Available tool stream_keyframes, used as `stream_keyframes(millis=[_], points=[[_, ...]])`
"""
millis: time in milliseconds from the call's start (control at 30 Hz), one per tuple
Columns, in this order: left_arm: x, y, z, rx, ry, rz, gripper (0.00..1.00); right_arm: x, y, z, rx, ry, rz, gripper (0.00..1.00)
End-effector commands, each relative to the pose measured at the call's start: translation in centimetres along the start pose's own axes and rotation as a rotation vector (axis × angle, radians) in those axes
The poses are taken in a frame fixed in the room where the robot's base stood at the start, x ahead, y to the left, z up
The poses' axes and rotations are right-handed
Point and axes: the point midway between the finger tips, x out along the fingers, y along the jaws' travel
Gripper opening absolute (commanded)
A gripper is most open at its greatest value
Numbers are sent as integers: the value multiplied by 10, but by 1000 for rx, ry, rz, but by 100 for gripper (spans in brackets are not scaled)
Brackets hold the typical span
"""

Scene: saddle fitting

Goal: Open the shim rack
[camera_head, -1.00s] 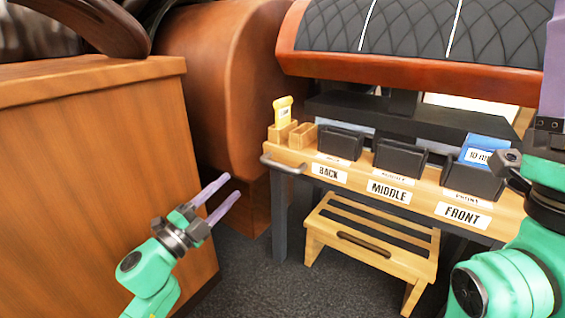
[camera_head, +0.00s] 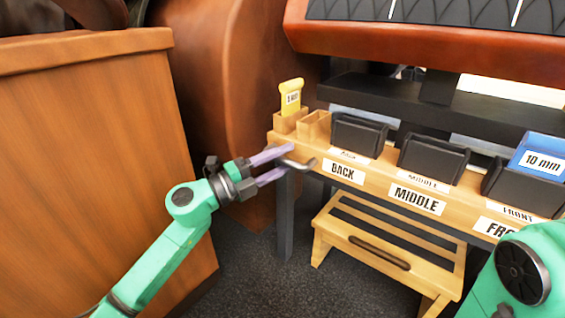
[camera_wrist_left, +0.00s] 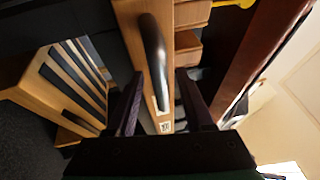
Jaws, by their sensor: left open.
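The shim rack (camera_head: 375,188) is a light wooden bar with BACK, MIDDLE and FRONT labels, on dark legs. A grey bar handle (camera_head: 299,163) juts from its left end. My left gripper (camera_head: 283,162) is open at this handle, one finger above and one below it in the head view. In the left wrist view, the handle (camera_wrist_left: 155,55) runs into the gap between the open fingers (camera_wrist_left: 160,85); I cannot tell whether they touch it. My right arm shows at the lower right, but its gripper is out of view.
Black bins (camera_head: 431,158) stand along the rack, with a blue 10 mm shim (camera_head: 541,157) in the right one. A yellow shim (camera_head: 291,97) stands in a wooden slot at the left. A wooden step stool (camera_head: 385,255) is below. A wooden cabinet (camera_head: 100,170) fills the left.

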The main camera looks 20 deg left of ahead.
Motion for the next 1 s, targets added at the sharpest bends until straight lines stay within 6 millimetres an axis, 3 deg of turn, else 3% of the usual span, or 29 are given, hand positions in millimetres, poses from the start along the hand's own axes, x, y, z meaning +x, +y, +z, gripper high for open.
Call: stream_keyframes(millis=[133, 167, 267, 300, 1000], points=[[0, 0, 0, -1, 0, 0, 52, 0, 0, 0, 0, 0, 0, 68], [0, 0, 0, -1, 0, 0, 44, 0, 0, 0, 0, 0, 0, 68], [0, 0, 0, -1, 0, 0, 6, 0, 0, 0, 0, 0, 0, 68], [0, 0, 0, -1, 0, 0, 0, 0, 0, 0, 0, 0, 0, 68], [-1, 0, 0, -1, 0, 0, 0, 0, 0, 0, 0, 0, 0, 68]])
